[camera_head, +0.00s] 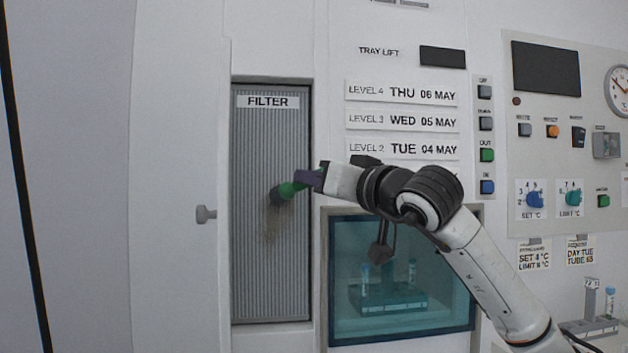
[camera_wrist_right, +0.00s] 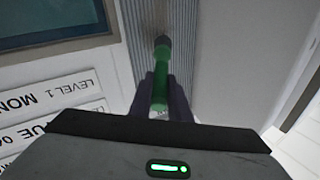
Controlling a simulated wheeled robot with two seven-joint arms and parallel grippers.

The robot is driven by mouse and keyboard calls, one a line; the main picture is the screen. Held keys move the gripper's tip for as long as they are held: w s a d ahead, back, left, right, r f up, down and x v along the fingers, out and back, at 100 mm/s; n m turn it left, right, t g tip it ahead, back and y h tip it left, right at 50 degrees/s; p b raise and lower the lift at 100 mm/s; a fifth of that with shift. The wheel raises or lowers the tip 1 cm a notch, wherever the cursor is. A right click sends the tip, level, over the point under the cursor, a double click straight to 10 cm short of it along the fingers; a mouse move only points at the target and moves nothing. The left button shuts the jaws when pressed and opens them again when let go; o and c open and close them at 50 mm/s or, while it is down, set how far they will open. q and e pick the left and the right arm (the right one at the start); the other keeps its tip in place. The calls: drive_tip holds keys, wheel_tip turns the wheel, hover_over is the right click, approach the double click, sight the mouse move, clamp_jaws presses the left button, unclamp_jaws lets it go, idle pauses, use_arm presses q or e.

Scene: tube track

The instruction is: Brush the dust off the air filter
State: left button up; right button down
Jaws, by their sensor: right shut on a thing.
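The air filter (camera_head: 252,200) is a tall grey ribbed panel labelled FILTER, set in the white wall left of centre in the head view. A brownish dust patch (camera_head: 271,222) shows on its middle, below and around the brush. My right gripper (camera_head: 309,180) is shut on a green-handled brush (camera_head: 288,190), whose dark head is at the filter face; I cannot tell if it touches. In the right wrist view the green handle (camera_wrist_right: 160,85) stands between the dark fingers, its head toward the ribbed filter (camera_wrist_right: 140,40). My left gripper is not in view.
Left of the filter is a white panel with a grey knob (camera_head: 205,214). A teal-glazed window (camera_head: 345,300) with tubes behind it is below my right arm. Level labels, buttons and dials fill the wall at right. A small tube rack (camera_head: 592,325) stands at lower right.

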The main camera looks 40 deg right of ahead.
drive_tip(key=shift+w+d, duration=0.2)
drive_tip(key=shift+w, duration=0.1)
drive_tip(key=shift+s+d+f+b, duration=0.25)
drive_tip(key=shift+s+d+b, duration=0.1)
drive_tip(key=shift+d, duration=0.2)
drive_tip(key=shift+s+d+f+b, duration=0.2)
drive_tip(key=shift+s+d, duration=0.1)
drive_tip(key=shift+d, duration=0.25)
drive_tip(key=shift+w+a+p, duration=0.5)
drive_tip(key=shift+a+p, duration=0.1)
drive_tip(key=shift+a, duration=0.2)
drive_tip(key=shift+w+a+p, duration=0.45)
drive_tip(key=shift+a+p, duration=0.1)
drive_tip(key=shift+a, duration=0.2)
